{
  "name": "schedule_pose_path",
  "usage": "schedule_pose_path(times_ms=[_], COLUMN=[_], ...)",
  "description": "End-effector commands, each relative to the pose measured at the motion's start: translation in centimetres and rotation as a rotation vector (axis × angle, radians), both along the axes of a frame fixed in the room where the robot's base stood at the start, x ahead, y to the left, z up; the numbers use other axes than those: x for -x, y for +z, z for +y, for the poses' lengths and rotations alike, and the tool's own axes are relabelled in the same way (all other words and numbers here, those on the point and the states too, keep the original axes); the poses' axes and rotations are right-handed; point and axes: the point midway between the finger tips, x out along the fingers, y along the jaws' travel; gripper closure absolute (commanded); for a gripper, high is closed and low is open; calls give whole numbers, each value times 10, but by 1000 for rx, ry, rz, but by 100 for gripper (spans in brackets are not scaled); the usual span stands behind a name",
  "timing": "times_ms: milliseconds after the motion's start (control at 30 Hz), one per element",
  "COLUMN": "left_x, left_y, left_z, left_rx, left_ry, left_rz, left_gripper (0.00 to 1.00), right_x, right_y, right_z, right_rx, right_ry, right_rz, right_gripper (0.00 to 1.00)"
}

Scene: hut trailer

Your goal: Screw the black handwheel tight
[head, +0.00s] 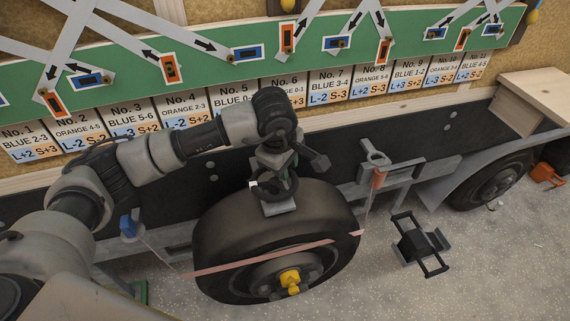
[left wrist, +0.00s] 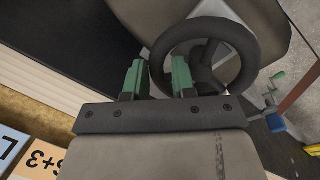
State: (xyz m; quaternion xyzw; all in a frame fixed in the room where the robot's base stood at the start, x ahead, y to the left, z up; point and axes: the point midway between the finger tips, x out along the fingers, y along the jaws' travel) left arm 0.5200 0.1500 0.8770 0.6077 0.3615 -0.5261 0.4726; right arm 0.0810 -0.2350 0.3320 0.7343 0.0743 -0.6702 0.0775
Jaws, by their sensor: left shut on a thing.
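The black handwheel (head: 283,193) sits on a light grey bracket above the top of the trailer's tyre (head: 225,232) in the head view. In the left wrist view the handwheel (left wrist: 249,45) is a dark ring with spokes, beyond the fingers. My left gripper (head: 277,166) comes down on it from above. In the left wrist view its green fingers (left wrist: 158,80) stand on either side of the near left part of the rim and are shut on it. The shaft beneath the wheel is mostly hidden. My right gripper is not in view.
A pink strap (head: 255,261) crosses the tyre near its yellow hub (head: 290,279). A black stand-like object (head: 416,244) is on the speckled floor to the right. Number cards (head: 185,108) line the wall behind my arm.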

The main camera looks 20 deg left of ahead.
Motion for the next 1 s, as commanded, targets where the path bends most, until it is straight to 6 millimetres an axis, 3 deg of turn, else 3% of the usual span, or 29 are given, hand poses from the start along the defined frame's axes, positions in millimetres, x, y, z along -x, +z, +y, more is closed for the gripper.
schedule_pose_path(times_ms=[167, 200, 233, 567, 667, 1000], left_x=[0, 0, -1, 0, 2, 15], left_y=[0, 0, 0, 4, 16, 81], left_z=[2, 3, 2, 1, 2, 7], left_rx=[-7, -7, -7, -3, -2, -3], left_ry=[3, 2, 2, 2, 2, 2], left_rz=[0, 0, 0, -1, -4, -5], left_gripper=[98, 73, 69, 69, 69, 69], right_x=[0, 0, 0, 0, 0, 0], right_y=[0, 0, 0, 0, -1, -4], right_z=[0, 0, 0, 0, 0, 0], right_rx=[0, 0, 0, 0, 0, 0], right_ry=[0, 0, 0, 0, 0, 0], right_rz=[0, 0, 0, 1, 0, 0], right_gripper=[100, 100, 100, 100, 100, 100])
